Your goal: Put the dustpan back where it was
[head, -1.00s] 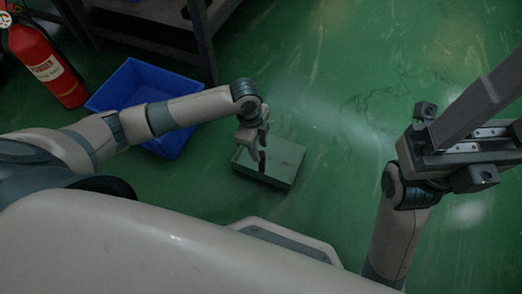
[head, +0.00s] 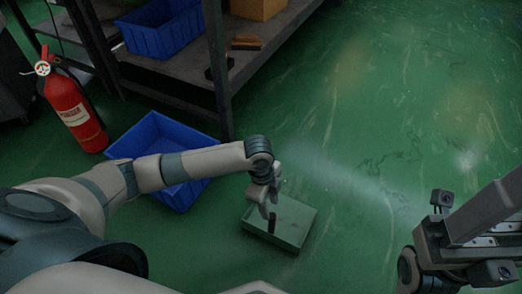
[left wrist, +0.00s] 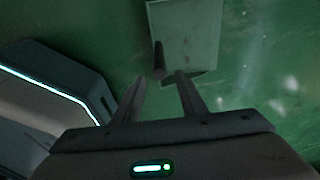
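The dustpan (head: 292,218) is a squarish grey-green pan with a short dark upright handle (head: 271,222). In the head view it appears to rest on the green floor, right of the blue bin. My left gripper (head: 268,208) is above its near-left side, pointing down at the handle. In the left wrist view the pan (left wrist: 187,35) is beyond the fingers (left wrist: 160,77). The fingers are apart, with the dark handle (left wrist: 158,58) near the gap and space on both sides. My right gripper (head: 475,235) is at the right edge, partly cut off; its finger opening is unclear.
A blue bin (head: 150,130) stands on the floor behind my left arm. A red fire extinguisher (head: 75,112) is at the left. A shelf (head: 190,68) at the back holds another blue bin (head: 160,35), a cardboard box (head: 258,8) and a brush-like thing (head: 246,42). The floor right of the dustpan is clear.

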